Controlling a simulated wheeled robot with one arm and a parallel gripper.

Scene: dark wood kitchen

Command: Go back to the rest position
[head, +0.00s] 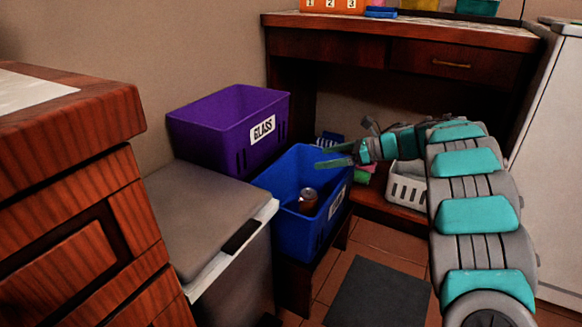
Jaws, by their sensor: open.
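My gripper (336,156) is at the end of my arm, which reaches in from the right side of the head view. A reddish-brown can (308,200) is inside the blue bin, below and left of the fingers. The label on the blue bin's right side is partly unreadable.
A purple bin (218,142) labelled GLASS stands behind the blue bin. A grey-lidded box (196,212) and wooden drawers (70,222) are at left. A white basket (406,186) sits beneath the wooden desk (405,33). A dark mat (378,295) lies on the tiles.

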